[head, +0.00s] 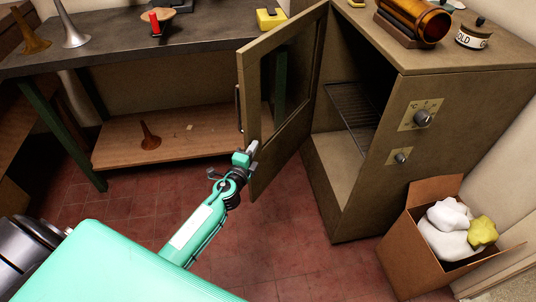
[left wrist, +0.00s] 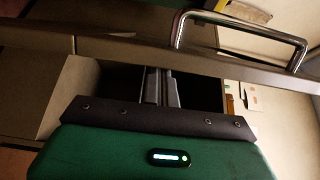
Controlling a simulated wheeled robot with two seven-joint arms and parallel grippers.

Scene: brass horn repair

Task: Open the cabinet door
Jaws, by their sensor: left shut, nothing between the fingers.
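The cabinet (head: 385,175) stands at the right in the head view, with a wire shelf (head: 352,105) inside. Its framed glass door (head: 257,160) stands wide open, swung out to the left, and the interior shows. The door's bar handle (head: 238,108) is on the outer face near the free edge; it shows as a chrome bar in the left wrist view (left wrist: 292,38). My left gripper (head: 252,147) is shut and empty at the lower part of the door, below the handle. Its fingertips (left wrist: 160,72) are close to the door frame; I cannot tell whether they touch.
A cardboard box (head: 418,225) with white and yellow cloths stands on the floor right of the cabinet. A workbench (head: 110,45) with a lower shelf (head: 185,150) is behind the door. The red tiled floor (head: 285,240) before the cabinet is clear.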

